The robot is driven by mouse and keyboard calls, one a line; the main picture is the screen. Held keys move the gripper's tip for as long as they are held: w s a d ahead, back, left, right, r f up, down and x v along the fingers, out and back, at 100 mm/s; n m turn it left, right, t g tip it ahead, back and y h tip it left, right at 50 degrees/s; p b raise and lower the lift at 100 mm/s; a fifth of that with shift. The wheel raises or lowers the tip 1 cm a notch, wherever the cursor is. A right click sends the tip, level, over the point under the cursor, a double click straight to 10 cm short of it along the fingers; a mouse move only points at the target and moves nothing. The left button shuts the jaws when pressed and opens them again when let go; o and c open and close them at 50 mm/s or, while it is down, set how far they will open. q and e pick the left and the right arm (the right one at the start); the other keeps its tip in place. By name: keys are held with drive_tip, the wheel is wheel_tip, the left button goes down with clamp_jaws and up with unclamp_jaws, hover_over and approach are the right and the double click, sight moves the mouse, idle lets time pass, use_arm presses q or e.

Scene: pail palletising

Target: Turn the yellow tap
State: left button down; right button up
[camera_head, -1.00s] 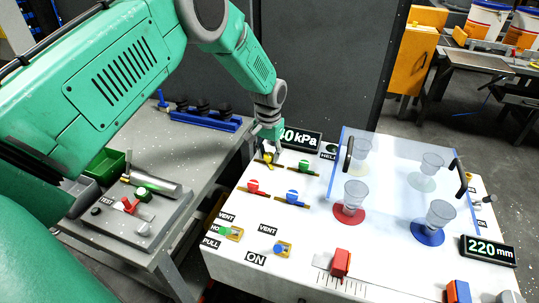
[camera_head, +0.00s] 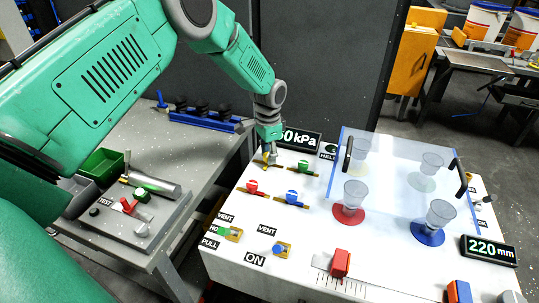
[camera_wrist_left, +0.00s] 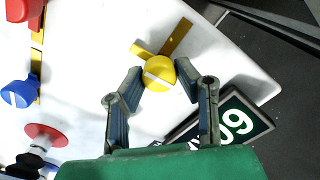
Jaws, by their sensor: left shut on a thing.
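The yellow tap (camera_wrist_left: 157,72) is a round yellow knob with a pale stripe on a brass fitting. It shows in the left wrist view between the two fingers of my left gripper (camera_wrist_left: 159,76), which is shut on it. In the head view the left gripper (camera_head: 268,155) reaches down from above onto the yellow tap (camera_head: 266,163) at the back left of the white panel. The gripper partly hides the tap there. My right gripper is not in view.
A red tap (camera_head: 252,187), a green tap (camera_head: 303,166) and a blue tap (camera_head: 292,196) sit near it on the white panel (camera_head: 310,232). A pressure display (camera_head: 300,138) stands just behind. A clear cover (camera_head: 385,150) over cups is to the right.

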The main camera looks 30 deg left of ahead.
sight(267, 154)
use_arm(q)
drive_tip(key=shift+s+a, duration=0.1)
idle(0.3)
drive_tip(key=c, duration=1.2)
unclamp_jaws()
wheel_tip(267, 154, up, 12)
drive_tip(key=shift+a+f, duration=0.1)
